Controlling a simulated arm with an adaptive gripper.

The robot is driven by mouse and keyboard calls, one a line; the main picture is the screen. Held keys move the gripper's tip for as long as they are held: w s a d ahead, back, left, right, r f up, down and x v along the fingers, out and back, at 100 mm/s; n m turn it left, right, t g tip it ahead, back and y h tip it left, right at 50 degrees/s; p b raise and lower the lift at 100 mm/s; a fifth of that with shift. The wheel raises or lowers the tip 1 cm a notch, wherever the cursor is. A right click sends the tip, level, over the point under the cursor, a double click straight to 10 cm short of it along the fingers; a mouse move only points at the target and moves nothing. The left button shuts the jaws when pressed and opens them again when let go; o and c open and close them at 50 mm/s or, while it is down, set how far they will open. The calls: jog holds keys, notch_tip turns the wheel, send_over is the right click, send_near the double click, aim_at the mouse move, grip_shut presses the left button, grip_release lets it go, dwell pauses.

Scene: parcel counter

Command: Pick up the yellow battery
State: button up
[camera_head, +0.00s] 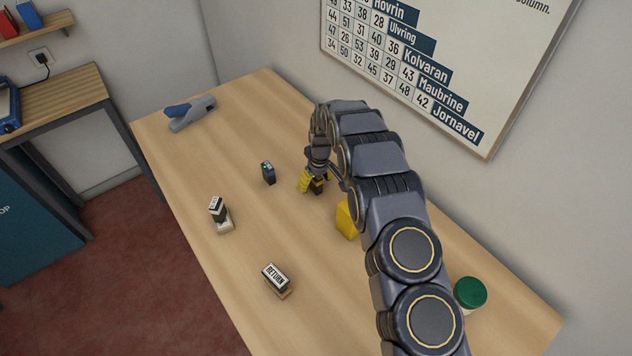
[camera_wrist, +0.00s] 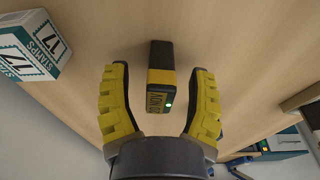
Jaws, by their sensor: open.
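The yellow battery (camera_wrist: 160,78) is a dark block with a yellow band, a printed label and a small lit green light. In the wrist view it is between the two yellow fingers of my gripper (camera_wrist: 160,70). The fingers are open, with a visible gap on each side of the battery. In the head view my gripper (camera_head: 314,184) is low over the counter (camera_head: 240,262), near its middle. There the fingers and wrist largely hide the battery, and its outline is hard to separate from the fingers.
Left of my gripper stands a dark block with a blue patch (camera_head: 268,172). Two stamps (camera_head: 219,214) (camera_head: 276,280) stand nearer the front-left edge. A yellow object (camera_head: 346,219) is partly behind my arm. A green-lidded jar (camera_head: 470,293) is right. A white-and-teal box (camera_wrist: 32,50) shows in the wrist view.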

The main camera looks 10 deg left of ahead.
jog(key=shift+f, duration=0.15)
jog(key=shift+c, duration=0.3)
grip_shut()
